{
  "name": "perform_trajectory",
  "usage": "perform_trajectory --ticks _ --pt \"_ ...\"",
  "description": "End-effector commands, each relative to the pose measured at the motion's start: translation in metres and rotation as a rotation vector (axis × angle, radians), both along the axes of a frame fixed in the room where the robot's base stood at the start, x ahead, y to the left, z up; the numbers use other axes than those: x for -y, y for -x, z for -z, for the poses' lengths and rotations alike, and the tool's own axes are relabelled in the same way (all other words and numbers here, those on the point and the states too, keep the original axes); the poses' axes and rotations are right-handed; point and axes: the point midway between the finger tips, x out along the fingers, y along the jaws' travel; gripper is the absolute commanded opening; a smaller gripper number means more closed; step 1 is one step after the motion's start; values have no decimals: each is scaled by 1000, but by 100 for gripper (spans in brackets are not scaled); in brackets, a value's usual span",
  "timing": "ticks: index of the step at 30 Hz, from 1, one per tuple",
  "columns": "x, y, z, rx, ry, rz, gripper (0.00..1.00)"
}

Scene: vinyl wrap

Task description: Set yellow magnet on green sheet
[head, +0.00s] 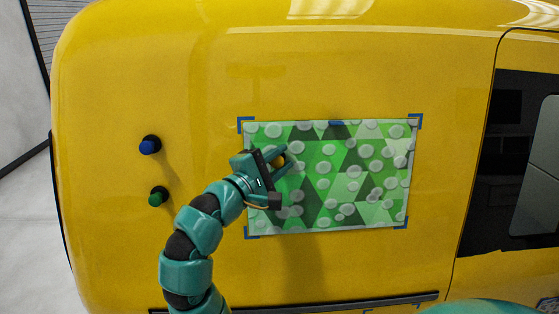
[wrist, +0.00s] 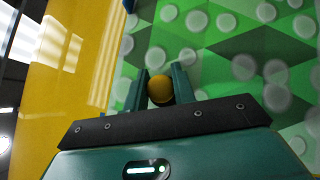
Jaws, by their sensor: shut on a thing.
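The yellow magnet (wrist: 159,89) is a small round knob between the two fingers of my gripper (wrist: 160,86) in the wrist view. My gripper is shut on it. In the head view my gripper (head: 282,163) is over the left part of the green sheet (head: 345,190), with the yellow magnet (head: 278,160) partly showing between the fingers. The sheet has green triangles and pale round spots and lies flat on the yellow van side. It also fills much of the wrist view (wrist: 220,60). I cannot tell whether the magnet touches the sheet.
A blue magnet (head: 149,145) and a green magnet (head: 157,197) sit on the yellow van panel (head: 200,90) left of the sheet. Blue corner marks (head: 415,121) frame the sheet. A dark window (head: 510,150) is at the right. The panel above the sheet is clear.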

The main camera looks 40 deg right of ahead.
Motion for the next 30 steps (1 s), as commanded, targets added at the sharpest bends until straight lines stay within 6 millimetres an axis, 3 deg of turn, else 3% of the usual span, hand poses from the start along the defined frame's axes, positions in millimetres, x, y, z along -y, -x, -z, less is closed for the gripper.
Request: perform_trajectory --ticks 10,11,14,24,30 --pt "0 0 -1 1 1 -2 0" --pt "0 0 -1 1 1 -2 32" --pt "0 0 -1 1 2 -1 51" --pt "-2 0 0 0 1 -1 51" --pt "-20 4 4 1 2 -5 51"
